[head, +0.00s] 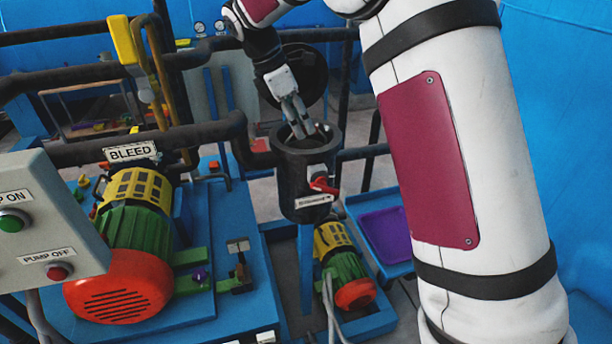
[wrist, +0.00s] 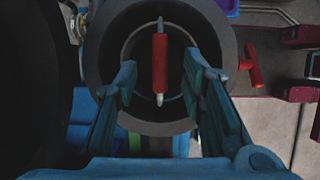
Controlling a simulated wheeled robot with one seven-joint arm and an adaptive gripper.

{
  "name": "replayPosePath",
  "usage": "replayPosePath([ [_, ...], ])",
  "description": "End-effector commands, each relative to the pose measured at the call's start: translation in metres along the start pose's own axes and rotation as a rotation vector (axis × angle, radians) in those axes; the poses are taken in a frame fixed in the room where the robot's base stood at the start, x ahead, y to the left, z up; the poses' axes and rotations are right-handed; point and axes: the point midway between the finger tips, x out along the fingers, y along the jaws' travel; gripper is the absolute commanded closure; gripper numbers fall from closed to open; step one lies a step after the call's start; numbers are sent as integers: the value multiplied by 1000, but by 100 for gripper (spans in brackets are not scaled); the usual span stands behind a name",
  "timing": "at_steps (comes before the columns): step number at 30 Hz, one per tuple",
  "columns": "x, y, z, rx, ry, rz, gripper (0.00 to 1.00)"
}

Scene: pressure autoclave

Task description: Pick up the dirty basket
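The dark autoclave vessel (head: 296,180) stands open at the top, and its thick rim (wrist: 105,45) also shows in the wrist view. Inside it, a red grip on a thin bar (wrist: 160,62) spans the opening and looks like the basket's handle. The basket's body is hidden in the dark interior. My gripper (head: 301,131) points down into the vessel's mouth. In the wrist view my gripper (wrist: 160,82) is open, with one finger on each side of the red grip and visible gaps between.
The round lid (head: 308,75) stands open behind the vessel. A red handle (head: 324,186) juts from the vessel's front right. A blue tray with a purple bottom (head: 388,235) lies at lower right. Pumps (head: 125,240) and a control box (head: 45,225) fill the left.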

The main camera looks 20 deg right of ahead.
Motion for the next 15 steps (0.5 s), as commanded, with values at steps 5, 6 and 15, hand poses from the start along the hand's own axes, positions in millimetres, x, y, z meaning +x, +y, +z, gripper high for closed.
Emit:
replayPosePath([
  [5,26,-1,2,0,-2,-3,63],
  [6,30,-1,2,0,-2,-3,63],
  [15,38,0,1,1,-1,-1,63],
])
